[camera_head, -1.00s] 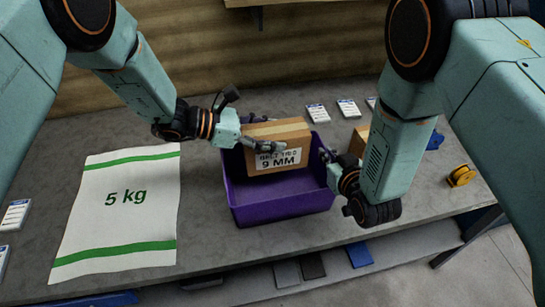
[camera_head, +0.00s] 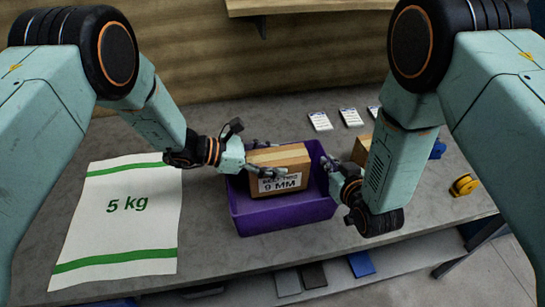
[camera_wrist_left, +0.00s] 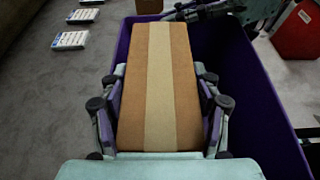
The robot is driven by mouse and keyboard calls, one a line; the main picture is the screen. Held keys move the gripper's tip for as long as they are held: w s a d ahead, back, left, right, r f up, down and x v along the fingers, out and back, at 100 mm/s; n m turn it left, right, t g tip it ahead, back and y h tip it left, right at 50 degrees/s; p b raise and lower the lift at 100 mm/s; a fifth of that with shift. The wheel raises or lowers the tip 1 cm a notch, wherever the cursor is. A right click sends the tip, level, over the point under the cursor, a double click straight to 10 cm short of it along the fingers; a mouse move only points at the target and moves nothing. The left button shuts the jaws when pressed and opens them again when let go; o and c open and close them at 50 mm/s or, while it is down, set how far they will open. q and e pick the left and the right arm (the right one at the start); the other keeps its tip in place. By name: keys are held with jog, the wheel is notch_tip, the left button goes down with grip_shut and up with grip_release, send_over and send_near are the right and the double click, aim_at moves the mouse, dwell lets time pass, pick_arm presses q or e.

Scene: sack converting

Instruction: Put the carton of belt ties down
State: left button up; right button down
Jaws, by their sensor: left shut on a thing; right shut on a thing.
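The carton of belt ties (camera_head: 276,180) is a brown box with a tan tape strip and a white label reading 9 MM. It is inside the purple bin (camera_head: 285,216), with its top near rim height. Whether its underside touches the bin floor is hidden. My left gripper (camera_head: 268,158) is shut on the carton, with fingers along both sides. The left wrist view shows the fingers (camera_wrist_left: 160,105) flanking the taped carton (camera_wrist_left: 160,70). My right gripper (camera_head: 331,170) is at the bin's right wall, shut on it, apart from the carton.
A white 5 kg sack (camera_head: 125,232) lies flat on the grey bench to the left. Another brown box (camera_head: 361,149) stands behind my right arm, and a yellow reel (camera_head: 464,186) is at far right.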

pick_arm(q)
jog(key=shift+f, duration=0.25)
jog(key=o, duration=1.2)
jog(key=shift+o, duration=0.2)
jog(key=shift+r, duration=0.3)
jog(key=v, duration=1.2)
jog(key=shift+r, duration=0.25)
pick_arm(e)
jog(key=c, duration=1.4)
grip_release()
jog(key=shift+c, duration=0.2)
